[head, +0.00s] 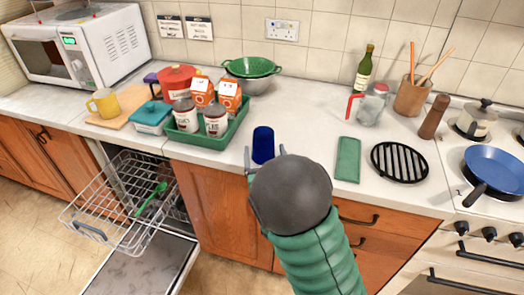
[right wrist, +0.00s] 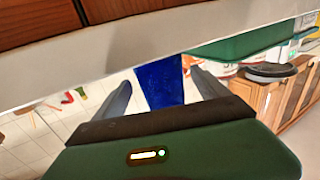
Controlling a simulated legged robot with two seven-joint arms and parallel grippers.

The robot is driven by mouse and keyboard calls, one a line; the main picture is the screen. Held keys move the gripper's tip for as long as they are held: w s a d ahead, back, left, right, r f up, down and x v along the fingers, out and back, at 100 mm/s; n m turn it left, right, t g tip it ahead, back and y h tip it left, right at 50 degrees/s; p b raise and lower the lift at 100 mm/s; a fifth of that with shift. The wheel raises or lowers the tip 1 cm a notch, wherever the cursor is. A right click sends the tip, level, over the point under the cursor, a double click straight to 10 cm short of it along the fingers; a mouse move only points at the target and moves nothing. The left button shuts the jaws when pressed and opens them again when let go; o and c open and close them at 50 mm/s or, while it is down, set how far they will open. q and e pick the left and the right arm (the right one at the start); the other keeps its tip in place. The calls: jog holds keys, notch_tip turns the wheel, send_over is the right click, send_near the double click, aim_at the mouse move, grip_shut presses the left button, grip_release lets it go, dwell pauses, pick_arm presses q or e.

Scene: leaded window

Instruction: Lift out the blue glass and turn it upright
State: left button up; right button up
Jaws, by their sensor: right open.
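The blue glass (head: 263,143) stands on the white counter near its front edge, right of the green tray. I cannot tell whether its mouth faces up or down. My right gripper (head: 264,158) is at the counter's front edge, open, with one finger to each side of the glass. In the right wrist view the glass (right wrist: 161,83) shows between the two spread fingers (right wrist: 163,90), with gaps on both sides. The round dark wrist hides part of the gripper in the head view. My left gripper is not in view.
The green tray (head: 222,141) holds cans and cartons left of the glass. A green cloth (head: 348,160) and black grate (head: 399,162) lie to the right. An open dishwasher rack (head: 112,222) with a green utensil (head: 150,197) juts out lower left. Counter behind the glass is clear.

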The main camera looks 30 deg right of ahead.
jog(key=x, duration=0.6)
jog(key=shift+w, duration=0.1)
jog(key=shift+a+r, duration=0.1)
jog(key=shift+a, duration=0.05)
jog(key=c, duration=0.4)
grip_shut()
